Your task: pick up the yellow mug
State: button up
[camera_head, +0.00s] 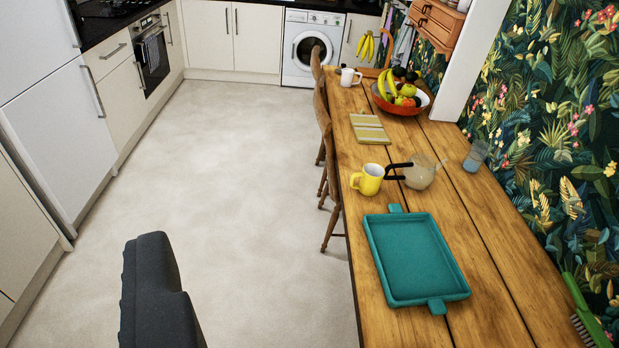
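The yellow mug (367,180) stands upright on the wooden table (490,240), near its left edge. Its handle points left, and its inside looks pale. A glass jug (420,172) with a black handle stands just right of it, the handle reaching close to the mug. My gripper (152,275) shows as a dark grey shape at the bottom left, over the floor and well apart from the mug. Its fingers cannot be told apart, and I see nothing held in it.
A teal tray (372,240) lies on the table in front of the mug. Behind the mug are a striped book or mat (369,128), a white mug (348,77) and a fruit bowl (408,108). Wooden chairs (331,180) line the table's left side. The floor (230,170) is clear.

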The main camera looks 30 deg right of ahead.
aim_at(365, 181)
jog(key=u, duration=0.9)
jog(key=i, duration=2.55)
jog(key=z, duration=3.95)
jog(key=i, duration=0.8)
jog(key=z, duration=0.1)
